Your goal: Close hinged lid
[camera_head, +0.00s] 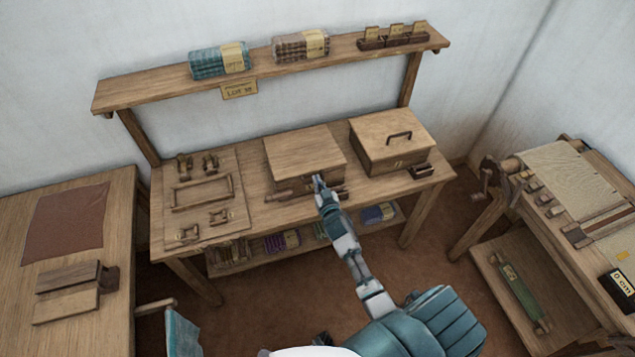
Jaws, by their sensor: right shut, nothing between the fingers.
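A wooden box with a plain flat lid (304,151) stands at the middle of the workbench. Its lid lies about level over the box; I cannot tell whether it is fully seated. My right gripper (319,181) is shut and empty at the lid's front edge, covering part of the box front. Whether it touches the lid is not clear. A second wooden box (385,150), to the right, has a dark handle on its top, which looks closed. My left gripper is not in view.
A board with wooden fittings (236,218) lies at the bench's left. Small wooden tools lie before the boxes. A shelf (160,88) with folded cloth runs above. A side table (112,325) stands left and a loom frame (485,222) right.

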